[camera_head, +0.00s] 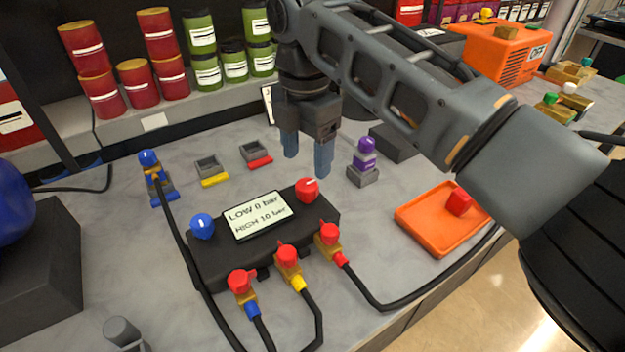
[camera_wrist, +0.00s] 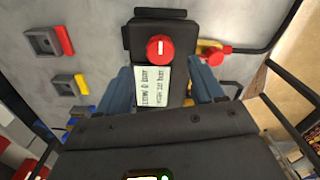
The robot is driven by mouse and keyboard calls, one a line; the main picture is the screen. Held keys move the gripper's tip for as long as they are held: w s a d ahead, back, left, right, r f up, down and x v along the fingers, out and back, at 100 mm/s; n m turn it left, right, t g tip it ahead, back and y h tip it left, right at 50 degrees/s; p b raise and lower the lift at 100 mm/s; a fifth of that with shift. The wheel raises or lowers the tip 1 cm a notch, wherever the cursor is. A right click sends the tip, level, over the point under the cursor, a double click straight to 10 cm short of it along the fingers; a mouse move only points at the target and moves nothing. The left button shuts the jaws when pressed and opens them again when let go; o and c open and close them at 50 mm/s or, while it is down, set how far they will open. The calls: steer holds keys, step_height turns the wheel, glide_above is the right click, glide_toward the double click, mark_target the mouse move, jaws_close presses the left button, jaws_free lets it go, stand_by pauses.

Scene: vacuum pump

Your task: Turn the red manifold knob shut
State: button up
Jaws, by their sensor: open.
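The black manifold block (camera_head: 327,215) sits on the grey worktop with a display reading "LOW 0 bar, HIGH 10 bar" (camera_head: 258,215). The red manifold knob (camera_head: 308,190) is at its far right end, with a pale mark on top. It also shows in the wrist view (camera_wrist: 160,48), its white mark pointing along the block. A blue knob (camera_head: 202,226) is at the other end. My gripper (camera_head: 307,165) points down above and behind the block, open and empty. In the wrist view its fingers (camera_wrist: 163,92) straddle the display's width, with the red knob beyond the fingertips.
Hoses with red-topped valves (camera_head: 288,257) run along the block's near side. A purple fitting (camera_head: 364,160) stands right of my gripper. An orange tray (camera_head: 440,222) holds a red cap (camera_head: 459,202). Small holders (camera_head: 212,170) and a blue-topped fitting (camera_head: 151,172) stand left.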

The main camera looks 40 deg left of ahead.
mark_target(307, 184)
step_height(307, 184, down, 6)
steer(key=shift+f, duration=0.25)
steer(key=shift+c, duration=0.4)
steer(key=c, duration=1)
steer(key=shift+p, duration=0.3)
